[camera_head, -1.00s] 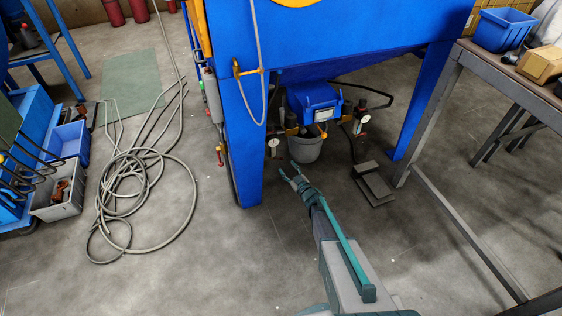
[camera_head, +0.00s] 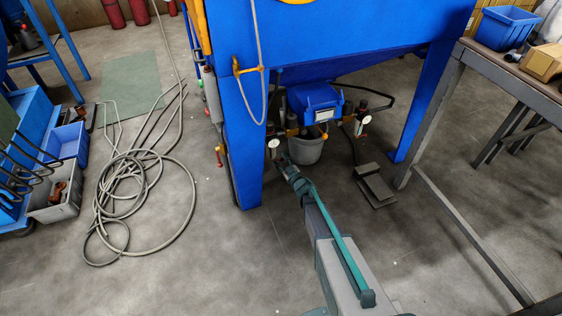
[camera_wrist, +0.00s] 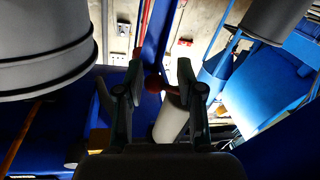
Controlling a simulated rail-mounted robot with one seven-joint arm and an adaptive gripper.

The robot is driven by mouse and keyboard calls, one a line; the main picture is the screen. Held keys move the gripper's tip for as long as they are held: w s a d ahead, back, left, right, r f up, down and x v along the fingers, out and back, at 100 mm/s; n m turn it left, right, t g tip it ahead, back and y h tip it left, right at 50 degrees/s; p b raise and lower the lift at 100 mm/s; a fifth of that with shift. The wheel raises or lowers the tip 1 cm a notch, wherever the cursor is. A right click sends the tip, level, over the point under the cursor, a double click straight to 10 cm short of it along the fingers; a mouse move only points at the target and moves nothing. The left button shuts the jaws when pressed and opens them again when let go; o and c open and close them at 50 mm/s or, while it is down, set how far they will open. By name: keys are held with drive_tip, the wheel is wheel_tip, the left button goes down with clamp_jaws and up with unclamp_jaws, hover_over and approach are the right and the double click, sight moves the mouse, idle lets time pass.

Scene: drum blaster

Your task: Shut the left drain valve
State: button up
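The left drain valve assembly is under the blue blaster, marked by a white gauge (camera_head: 273,143) just beside the front leg. My gripper (camera_head: 286,165) is at its lower part and hides the valve's handle in the head view. In the wrist view my gripper (camera_wrist: 161,72) has its two fingers apart, with a dark red knob (camera_wrist: 155,84), seemingly the valve handle, between them. I cannot tell whether the fingers touch it. A pale grey cylinder (camera_wrist: 171,120) sits just below the knob in that view.
A grey bucket (camera_head: 305,150) hangs or stands under the hopper, close to my gripper; it looms at upper left in the wrist view (camera_wrist: 45,60). The blue leg (camera_head: 242,150) stands to the left. A foot pedal (camera_head: 374,186) lies to the right. Coiled hose (camera_head: 140,200) covers the left floor.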

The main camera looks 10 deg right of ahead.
clamp_jaws()
drive_tip(key=shift+r+n, duration=0.4)
drive_tip(key=shift+n, duration=0.1)
drive_tip(key=shift+d+r+n+g+p, duration=0.1)
drive_tip(key=shift+r+n+g+p, duration=0.3)
drive_tip(key=shift+n, duration=1)
drive_tip(key=shift+r, duration=0.1)
drive_tip(key=o, duration=0.5)
unclamp_jaws()
drive_tip(key=shift+h, duration=0.3)
